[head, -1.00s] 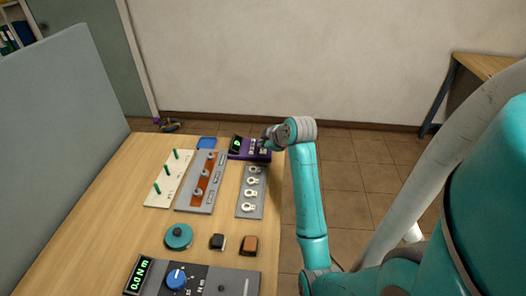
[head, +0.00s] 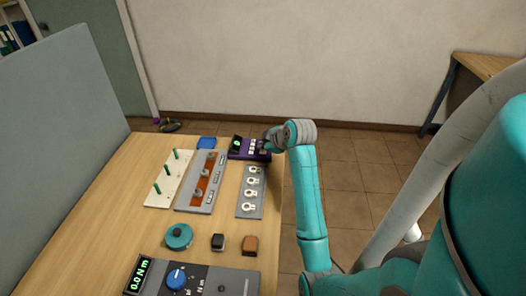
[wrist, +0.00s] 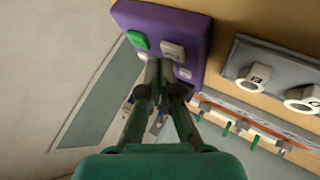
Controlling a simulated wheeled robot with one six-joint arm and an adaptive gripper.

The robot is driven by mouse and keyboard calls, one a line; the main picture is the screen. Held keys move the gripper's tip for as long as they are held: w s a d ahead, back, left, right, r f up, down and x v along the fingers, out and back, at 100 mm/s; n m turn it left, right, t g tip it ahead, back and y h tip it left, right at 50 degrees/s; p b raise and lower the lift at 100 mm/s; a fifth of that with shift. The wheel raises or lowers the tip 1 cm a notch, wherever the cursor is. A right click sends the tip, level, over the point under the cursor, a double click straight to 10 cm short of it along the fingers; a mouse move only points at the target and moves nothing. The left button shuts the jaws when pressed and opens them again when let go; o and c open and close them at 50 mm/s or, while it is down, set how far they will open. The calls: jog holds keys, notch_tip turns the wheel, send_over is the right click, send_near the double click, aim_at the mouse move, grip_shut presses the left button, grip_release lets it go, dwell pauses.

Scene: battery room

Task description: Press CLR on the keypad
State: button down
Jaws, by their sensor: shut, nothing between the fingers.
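The purple keypad (head: 236,155) lies at the far right end of the table, with a dark display showing green and several pale keys. In the wrist view the keypad (wrist: 190,22) shows a green key (wrist: 138,40) and light grey keys (wrist: 173,50). The key labels are too small to read, so I cannot tell which is CLR. My gripper (wrist: 158,72) is shut and empty, with its fingertips over the key area and covering part of it. I cannot tell whether the tips touch a key. In the head view my gripper (head: 266,144) is at the keypad's right side.
A grey plate with ring terminals (head: 250,192) lies just in front of the keypad. A grey panel with an orange strip (head: 190,190) and a white board with green pegs (head: 163,180) are to its left. A blue item (head: 207,143) lies behind them.

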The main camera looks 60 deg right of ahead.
aim_at(264, 152)
jog(key=shift+f, duration=0.45)
dwell(0.6)
dwell(0.4)
jog(key=shift+r, duration=0.85)
jog(key=shift+r, duration=2.55)
